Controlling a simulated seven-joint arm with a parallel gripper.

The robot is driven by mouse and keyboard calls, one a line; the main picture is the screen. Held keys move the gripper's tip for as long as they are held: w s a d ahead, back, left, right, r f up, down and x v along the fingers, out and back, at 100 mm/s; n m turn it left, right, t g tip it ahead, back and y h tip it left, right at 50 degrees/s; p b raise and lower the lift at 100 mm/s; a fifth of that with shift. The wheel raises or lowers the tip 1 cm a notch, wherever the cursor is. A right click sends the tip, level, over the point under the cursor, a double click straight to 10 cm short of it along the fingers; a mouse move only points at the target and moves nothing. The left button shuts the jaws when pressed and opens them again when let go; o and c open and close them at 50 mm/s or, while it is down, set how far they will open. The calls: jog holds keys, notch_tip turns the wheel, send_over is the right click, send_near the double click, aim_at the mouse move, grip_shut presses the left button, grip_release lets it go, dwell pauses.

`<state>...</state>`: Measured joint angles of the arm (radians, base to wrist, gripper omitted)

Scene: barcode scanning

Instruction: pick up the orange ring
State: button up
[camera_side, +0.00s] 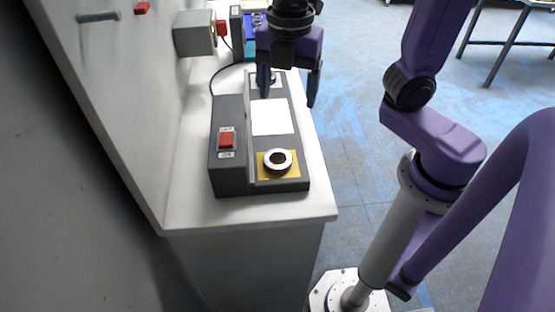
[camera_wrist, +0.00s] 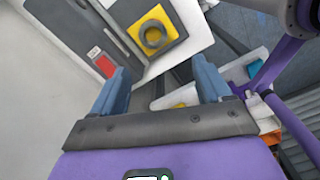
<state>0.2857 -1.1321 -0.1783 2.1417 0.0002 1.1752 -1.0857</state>
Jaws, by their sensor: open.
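No ring that looks plainly orange shows. A ring (camera_side: 278,160), pale on top with a dark inside, lies on a yellow square at the near end of a dark grey device. In the wrist view the ring (camera_wrist: 153,34) looks grey on its yellow square (camera_wrist: 169,20), ahead of the fingers. My gripper (camera_side: 288,97) is open, with two blue fingers over the far part of the device, well apart from the ring. In the wrist view my gripper (camera_wrist: 162,75) shows nothing held between its fingers. It partly hides the device's far end.
The device (camera_side: 229,178) carries a red button (camera_side: 227,140) and a white pad (camera_side: 268,117). It stands on a white bench (camera_side: 190,214) against a wall. Open floor lies right of the bench.

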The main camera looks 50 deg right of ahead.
jog(key=w+n, duration=0.1)
send_over(277, 165)
jog(key=f, duration=1.1)
jog(key=shift+s+d+f, duration=0.15)
jog(key=shift+d, duration=0.15)
jog(key=shift+a+f, duration=0.15)
jog(key=shift+f, duration=2.55)
jog(key=c, duration=1)
